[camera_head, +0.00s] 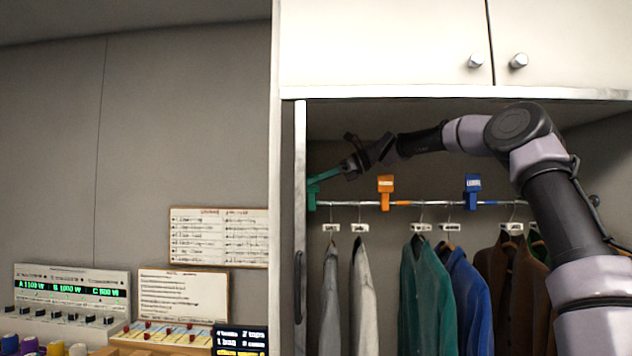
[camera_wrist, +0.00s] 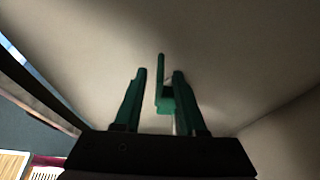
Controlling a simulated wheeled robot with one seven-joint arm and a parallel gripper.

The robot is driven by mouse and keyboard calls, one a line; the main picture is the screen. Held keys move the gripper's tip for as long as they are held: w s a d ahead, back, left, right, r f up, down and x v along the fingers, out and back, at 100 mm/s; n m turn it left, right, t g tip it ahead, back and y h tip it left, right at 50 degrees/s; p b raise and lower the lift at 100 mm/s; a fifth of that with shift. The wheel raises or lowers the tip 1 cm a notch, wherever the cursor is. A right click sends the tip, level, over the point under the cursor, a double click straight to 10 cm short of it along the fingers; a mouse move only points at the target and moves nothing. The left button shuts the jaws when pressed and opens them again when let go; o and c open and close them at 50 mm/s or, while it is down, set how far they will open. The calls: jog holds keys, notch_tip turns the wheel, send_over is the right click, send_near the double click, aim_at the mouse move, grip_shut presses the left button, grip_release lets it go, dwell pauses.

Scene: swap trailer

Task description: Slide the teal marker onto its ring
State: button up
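The teal marker (camera_head: 312,196) hangs at the far left end of the silver clothes rail (camera_head: 345,204), close to the wardrobe's left post. In the wrist view the marker (camera_wrist: 163,98) stands upright between my gripper's two teal fingers. My gripper (camera_head: 318,179) reaches in from the right, above the rail, with its fingertips at the upper part of the marker. In the wrist view my gripper (camera_wrist: 158,88) is open, with a gap on the marker's left and the right finger very near it. I cannot make out a teal ring on the rail.
An orange marker (camera_head: 385,192) and a blue marker (camera_head: 472,190) stand on the rail to the right, each beside a band of its colour. Several coats, including a teal coat (camera_head: 427,295), hang below. The wardrobe's left post (camera_head: 300,230) is close beside the teal marker.

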jog(key=v, duration=0.7)
jog(key=shift+d, duration=0.25)
dwell(0.3)
